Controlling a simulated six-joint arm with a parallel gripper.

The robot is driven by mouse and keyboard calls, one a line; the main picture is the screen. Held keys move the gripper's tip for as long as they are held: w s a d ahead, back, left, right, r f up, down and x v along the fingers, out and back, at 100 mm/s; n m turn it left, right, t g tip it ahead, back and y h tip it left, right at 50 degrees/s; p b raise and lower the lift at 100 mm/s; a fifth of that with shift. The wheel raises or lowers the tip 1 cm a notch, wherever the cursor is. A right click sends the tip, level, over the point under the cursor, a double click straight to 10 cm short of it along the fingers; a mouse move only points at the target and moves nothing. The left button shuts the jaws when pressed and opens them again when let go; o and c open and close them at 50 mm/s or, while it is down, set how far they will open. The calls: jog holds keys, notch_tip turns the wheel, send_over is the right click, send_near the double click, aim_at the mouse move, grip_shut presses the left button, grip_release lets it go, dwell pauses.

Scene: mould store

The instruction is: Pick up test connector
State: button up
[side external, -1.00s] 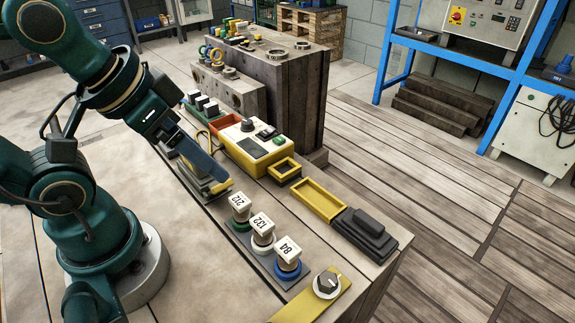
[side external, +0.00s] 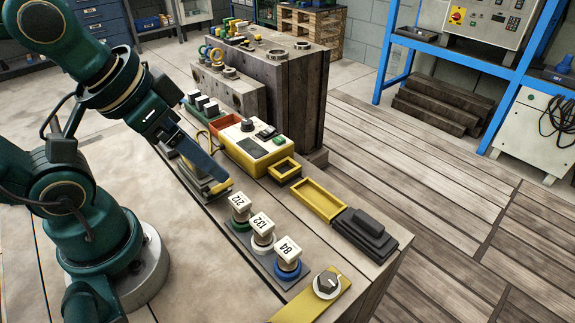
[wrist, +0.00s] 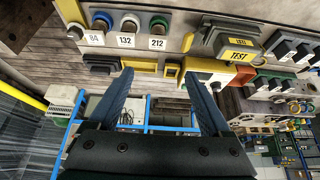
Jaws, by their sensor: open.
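The test connector (wrist: 229,38), a dark grey block with yellow labels, one reading "TEST", is in the upper right of the wrist view. In the side view a dark and yellow piece at the same spot is mostly hidden by my gripper (side external: 218,178). In the wrist view my gripper (wrist: 157,76) has its two blue fingers spread with nothing between them. The connector lies to the right of the fingers there, apart from them in the picture. How high the fingers are above it I cannot tell.
Connectors marked 212 (side external: 239,207), 132 (side external: 262,232) and 84 (side external: 288,258) stand in a row on the bench. A yellow tester box (side external: 252,148), an empty yellow frame (side external: 318,201) and a black block (side external: 366,230) line the bench's far edge. A knob plate (side external: 327,284) is in front.

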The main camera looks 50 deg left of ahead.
dwell(0.4)
jog(key=w+a+f+n+g, duration=0.1)
jog(key=w+a+n, duration=0.1)
jog(key=a+n, duration=0.2)
jog(key=w+a+f+n+g, duration=0.1)
jog(key=w+a+n+g, duration=0.1)
jog(key=a+n, duration=0.2)
jog(key=w+a+f+n+g, duration=0.1)
jog(key=a+n, duration=0.3)
jog(key=n, duration=0.4)
jog(key=shift+w+a+f+g+y, duration=0.3)
jog(key=shift+w+a, duration=0.1)
jog(key=shift+w, duration=0.15)
jog(key=a+f+n, duration=0.1)
jog(key=s+a+f+n+g, duration=0.1)
jog(key=a, duration=0.1)
jog(key=shift+s+f, duration=0.15)
jog(key=shift+f, duration=2.7)
grip_shut()
